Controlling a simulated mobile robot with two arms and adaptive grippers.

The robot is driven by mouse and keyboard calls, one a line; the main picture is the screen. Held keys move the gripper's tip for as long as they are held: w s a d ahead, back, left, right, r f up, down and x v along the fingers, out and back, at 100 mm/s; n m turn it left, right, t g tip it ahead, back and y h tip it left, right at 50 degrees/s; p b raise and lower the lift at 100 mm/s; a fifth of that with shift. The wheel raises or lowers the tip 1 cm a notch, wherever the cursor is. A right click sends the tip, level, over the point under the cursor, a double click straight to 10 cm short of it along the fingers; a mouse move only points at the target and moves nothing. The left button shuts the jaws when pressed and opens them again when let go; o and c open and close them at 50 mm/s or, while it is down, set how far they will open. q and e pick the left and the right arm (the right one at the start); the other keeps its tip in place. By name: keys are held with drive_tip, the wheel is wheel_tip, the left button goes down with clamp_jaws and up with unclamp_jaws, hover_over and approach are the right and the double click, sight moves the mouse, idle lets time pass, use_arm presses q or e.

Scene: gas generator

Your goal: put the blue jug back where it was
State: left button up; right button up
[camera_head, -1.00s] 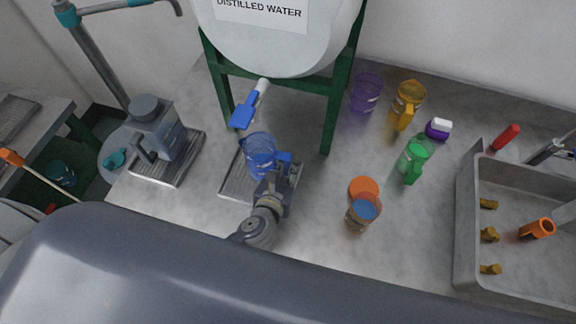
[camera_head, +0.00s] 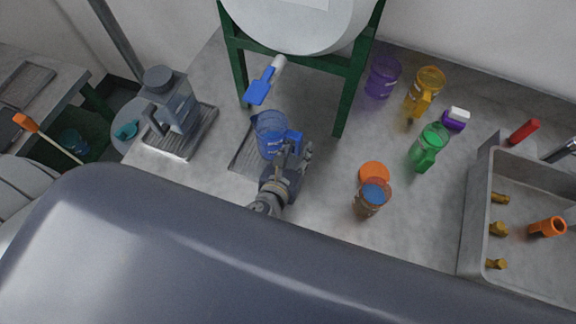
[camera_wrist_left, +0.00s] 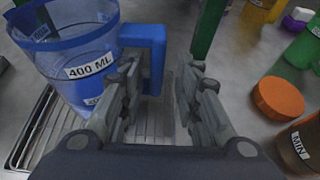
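The blue jug (camera_head: 268,135), clear with a blue handle and a "400 ML" label, stands upright at the metal drip tray (camera_head: 243,157) below the blue tap (camera_head: 263,88). It also shows in the left wrist view (camera_wrist_left: 75,50), with the slotted tray (camera_wrist_left: 40,130) under it; the exact contact of its base is hidden. My left gripper (camera_head: 295,153) is at the jug's handle. In the left wrist view its two fingers (camera_wrist_left: 163,95) are apart, with the handle (camera_wrist_left: 156,55) between their tips and a gap to the right finger. My right gripper is not in view.
A white tank (camera_head: 295,20) on a green stand (camera_head: 347,95) is behind. Purple (camera_head: 382,78), yellow (camera_head: 425,90) and green (camera_head: 430,148) jugs stand right, with an orange lid (camera_head: 374,173) and brown jug (camera_head: 370,200) nearer. A sink (camera_head: 475,225) is far right; a grey container (camera_head: 172,100) is left.

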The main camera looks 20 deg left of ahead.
use_arm(q)
drive_tip(key=b+v, duration=0.1)
drive_tip(key=v, duration=0.9)
drive_tip(key=shift+b, duration=0.35)
